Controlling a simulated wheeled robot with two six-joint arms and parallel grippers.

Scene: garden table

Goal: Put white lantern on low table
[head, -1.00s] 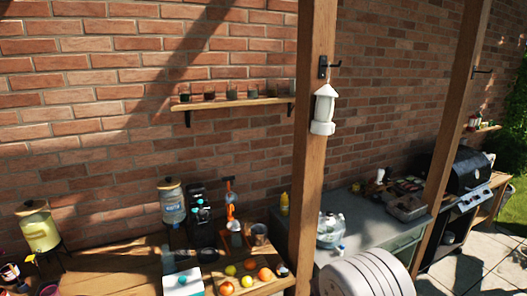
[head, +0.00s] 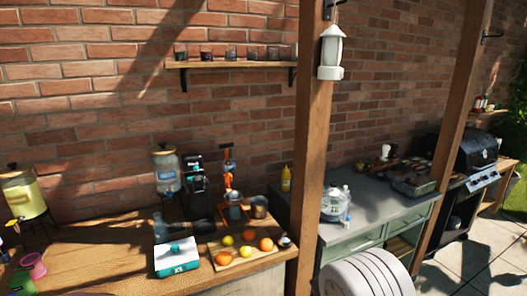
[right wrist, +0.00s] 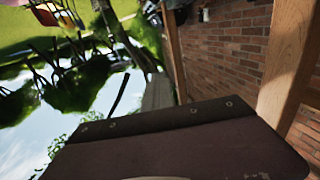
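The white lantern (head: 330,58) hangs from a hook near the top of the wooden post in the head view, upright, with a pale roof and a round base. No gripper touches it. I cannot pick out a low table in either view. Neither gripper shows in the head view. In the right wrist view a broad dark panel with small screws fills the bottom; it may be part of my right gripper, but no separate fingertips show. The lantern cannot be made out there.
A wooden counter (head: 90,240) holds dispensers, a teal-and-white box (head: 177,258) and a board of fruit. A wall shelf (head: 230,64) carries several cups. Right of the post (head: 311,150) stand a green cabinet (head: 375,238) and a black grill (head: 475,153). Paving at lower right looks clear.

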